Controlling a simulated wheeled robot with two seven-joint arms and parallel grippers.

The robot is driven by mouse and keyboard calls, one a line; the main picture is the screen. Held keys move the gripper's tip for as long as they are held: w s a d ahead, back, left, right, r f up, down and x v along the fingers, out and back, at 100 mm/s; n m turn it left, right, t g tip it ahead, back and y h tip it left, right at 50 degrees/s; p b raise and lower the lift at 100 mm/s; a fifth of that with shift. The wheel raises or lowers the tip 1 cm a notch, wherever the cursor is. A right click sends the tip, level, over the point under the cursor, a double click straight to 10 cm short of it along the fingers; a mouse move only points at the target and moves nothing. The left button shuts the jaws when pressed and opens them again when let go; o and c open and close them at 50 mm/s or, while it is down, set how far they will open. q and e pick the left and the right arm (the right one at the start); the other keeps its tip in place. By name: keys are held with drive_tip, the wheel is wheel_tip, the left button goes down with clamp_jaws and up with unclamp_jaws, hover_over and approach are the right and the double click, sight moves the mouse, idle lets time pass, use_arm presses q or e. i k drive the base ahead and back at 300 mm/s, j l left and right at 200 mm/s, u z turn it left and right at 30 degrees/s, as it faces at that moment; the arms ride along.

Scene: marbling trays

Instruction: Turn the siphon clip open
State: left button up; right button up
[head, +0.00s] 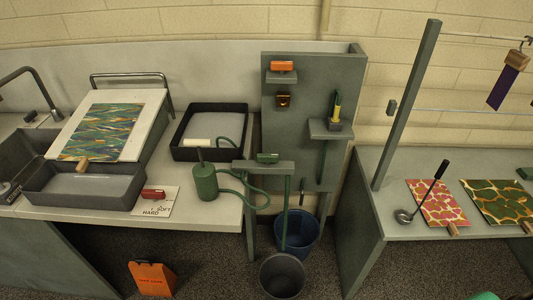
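A green hose siphon has a dark green bulb (205,182) standing on the counter. Its green hose (258,194) loops right toward a grey stand, and a green tube (285,215) runs down toward the buckets. A small green block (268,158) sits on top of the stand's crossbar (250,167); it looks like the siphon clip, but whether it is turned open or shut is too small to tell. Neither of my grippers is in view.
A grey bucket (282,277) and a blue bucket (297,231) stand on the floor below. A dark tray (180,154) lies behind the bulb. A grey upright panel (278,125) rises behind the stand. An orange floor sign (153,278) stands at front left.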

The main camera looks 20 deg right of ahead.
sight(268, 158)
drive_tip(key=i+z, duration=0.25)
drive_tip(key=z, duration=0.25)
drive_tip(key=i+j+z, duration=0.1)
drive_tip(key=i+z, duration=0.15)
drive_tip(key=z, duration=0.25)
